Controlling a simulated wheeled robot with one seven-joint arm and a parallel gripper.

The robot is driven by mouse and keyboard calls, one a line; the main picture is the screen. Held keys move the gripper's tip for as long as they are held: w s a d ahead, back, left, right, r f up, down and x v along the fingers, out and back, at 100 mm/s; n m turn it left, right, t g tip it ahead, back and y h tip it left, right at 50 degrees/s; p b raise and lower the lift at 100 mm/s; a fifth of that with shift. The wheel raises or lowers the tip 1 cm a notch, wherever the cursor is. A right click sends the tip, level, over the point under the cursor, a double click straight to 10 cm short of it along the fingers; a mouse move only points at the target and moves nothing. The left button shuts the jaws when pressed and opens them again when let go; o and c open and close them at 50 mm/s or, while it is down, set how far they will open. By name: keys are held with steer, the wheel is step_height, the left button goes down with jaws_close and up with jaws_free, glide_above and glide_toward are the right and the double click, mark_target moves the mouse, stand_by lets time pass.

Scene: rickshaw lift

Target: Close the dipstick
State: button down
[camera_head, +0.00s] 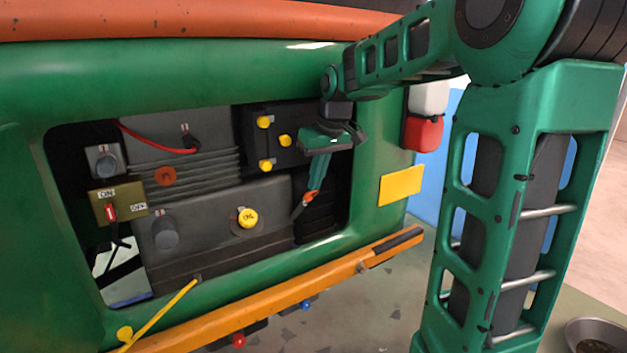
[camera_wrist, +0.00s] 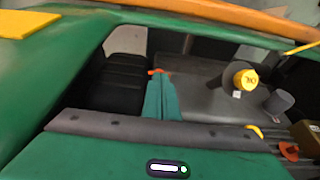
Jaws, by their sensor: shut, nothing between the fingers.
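No part is plainly labelled as the dipstick, and I cannot tell which one it is. A round orange-red knob (camera_head: 165,176) sits on the grey engine block inside the bay; it also shows at the right edge of the wrist view (camera_wrist: 289,151). A yellow oil cap (camera_head: 247,217) stands on the lower block, and in the wrist view (camera_wrist: 246,79). A thin yellow rod (camera_head: 160,315) lies across the bay's lower left edge. My gripper (camera_head: 301,207) is shut and empty, pointing down in the bay's right part, right of the oil cap. Its orange tip shows in the wrist view (camera_wrist: 157,72).
The green body (camera_head: 370,215) frames the bay. An orange bar (camera_head: 280,300) runs below it. A switch box (camera_head: 118,206) and grey caps (camera_head: 165,232) are at left. Several yellow knobs (camera_head: 285,141) sit on a black box near my wrist. A red cable (camera_head: 155,142) crosses above.

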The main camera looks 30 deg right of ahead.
steer(key=shift+r, duration=0.15)
steer(key=s+d+r, duration=0.1)
steer(key=s+r, duration=0.1)
steer(key=s, duration=0.5)
steer(key=s+r, duration=0.3)
steer(key=s, duration=0.3)
steer(key=n+t, duration=0.2)
glide_toward(309, 197)
steer(key=f, duration=0.1)
steer(key=w+f, duration=0.1)
steer(key=shift+f+y, duration=0.3)
steer(key=shift+f, duration=0.05)
stand_by(0.4)
steer(key=shift+x, duration=1.7)
steer(key=shift+w+d, duration=0.15)
steer(key=shift+d, duration=0.05)
